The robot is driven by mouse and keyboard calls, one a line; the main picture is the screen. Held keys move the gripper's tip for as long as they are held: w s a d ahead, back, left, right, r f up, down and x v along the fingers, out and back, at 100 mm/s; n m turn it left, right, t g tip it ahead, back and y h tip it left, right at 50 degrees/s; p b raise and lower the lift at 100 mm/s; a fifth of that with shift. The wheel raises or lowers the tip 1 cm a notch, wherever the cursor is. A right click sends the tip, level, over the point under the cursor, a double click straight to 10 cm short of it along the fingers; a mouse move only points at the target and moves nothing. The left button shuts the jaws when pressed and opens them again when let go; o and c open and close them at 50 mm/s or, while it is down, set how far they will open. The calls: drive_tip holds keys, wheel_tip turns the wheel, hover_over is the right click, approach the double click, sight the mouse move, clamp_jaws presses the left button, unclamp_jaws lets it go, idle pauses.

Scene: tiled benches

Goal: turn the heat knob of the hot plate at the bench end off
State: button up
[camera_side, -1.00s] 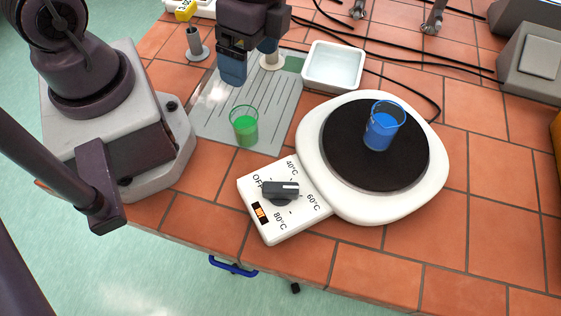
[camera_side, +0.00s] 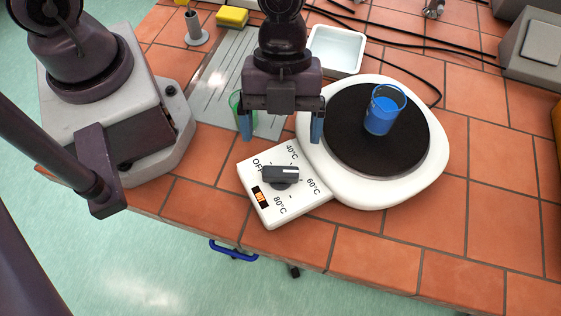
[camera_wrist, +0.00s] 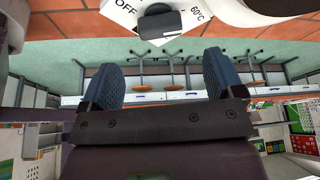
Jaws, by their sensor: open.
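The white hot plate (camera_side: 437,175) has a round black top and a control panel (camera_side: 275,216) at the bench's front edge. Its dark grey heat knob (camera_side: 280,176) has a pale mark at its right end, pointing between the 40°C and 60°C labels. OFF is at the panel's upper left. An orange indicator (camera_side: 262,197) shows beside the knob. My gripper (camera_side: 281,125) is open and empty, its blue fingers spread above and behind the panel. In the wrist view, the knob (camera_wrist: 160,22) lies at the top, beyond the gap between the fingers (camera_wrist: 162,68).
A beaker of blue liquid (camera_side: 383,112) stands on the hot plate's black top. A green beaker (camera_side: 235,103) is partly hidden behind my left-hand finger. A white tray (camera_side: 337,67), yellow sponge (camera_side: 232,17) and black cables (camera_side: 415,67) lie behind. Bare tiles are at right.

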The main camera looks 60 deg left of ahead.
sight(281, 169)
drive_tip(key=x, duration=0.7)
drive_tip(key=shift+d+f, duration=0.1)
drive_tip(key=shift+f, duration=0.25)
drive_tip(key=c, duration=0.9)
